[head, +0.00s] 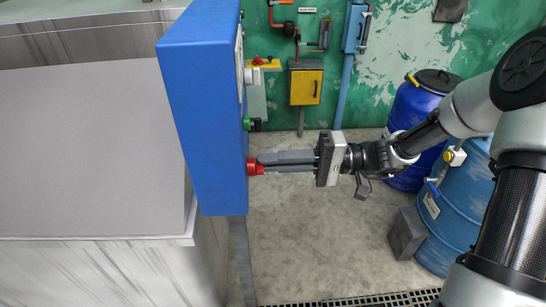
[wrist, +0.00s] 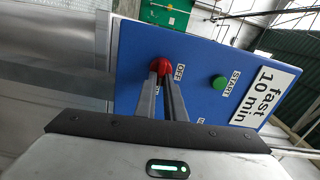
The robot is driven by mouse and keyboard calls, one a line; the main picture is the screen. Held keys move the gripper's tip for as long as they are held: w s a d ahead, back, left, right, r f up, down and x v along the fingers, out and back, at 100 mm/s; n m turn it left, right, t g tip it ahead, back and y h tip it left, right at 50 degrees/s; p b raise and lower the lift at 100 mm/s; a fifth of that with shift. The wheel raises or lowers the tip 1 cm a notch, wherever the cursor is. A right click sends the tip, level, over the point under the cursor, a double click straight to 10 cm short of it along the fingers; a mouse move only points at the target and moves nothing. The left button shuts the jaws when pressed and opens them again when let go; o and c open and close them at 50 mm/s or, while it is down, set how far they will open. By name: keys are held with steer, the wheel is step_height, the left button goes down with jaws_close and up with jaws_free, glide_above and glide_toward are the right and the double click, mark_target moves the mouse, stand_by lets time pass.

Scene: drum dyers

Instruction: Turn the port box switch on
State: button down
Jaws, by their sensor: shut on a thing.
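The blue control box (head: 210,110) stands at the left of centre in the head view, its control face turned right. The wrist view shows that face (wrist: 195,60) tilted. A red knob (head: 252,170) sticks out low on it; in the wrist view the red knob (wrist: 159,65) is beside an "OFF" label. My gripper (head: 259,164) reaches in from the right, its two fingers shut on the red knob. The fingers (wrist: 161,82) hide part of the knob and a label below it, so its exact turn is unclear.
A green button (wrist: 220,83) by a "START" label and a white "fast 10 min" label (wrist: 265,92) are on the face. A large grey-topped metal machine (head: 90,150) lies left. Blue drums (head: 415,115) stand right. A yellow box (head: 305,88) is behind. Concrete floor (head: 320,235) is clear below my arm.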

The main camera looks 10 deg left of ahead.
steer(key=shift+f+m, duration=0.1)
steer(key=shift+m, duration=0.5)
steer(key=c, duration=1.8)
jaws_free()
steer(key=shift+c, duration=0.2)
steer(key=b+v, duration=0.1)
steer(key=v, duration=1.6)
steer(key=shift+d, duration=0.3)
steer(key=shift+s, duration=0.1)
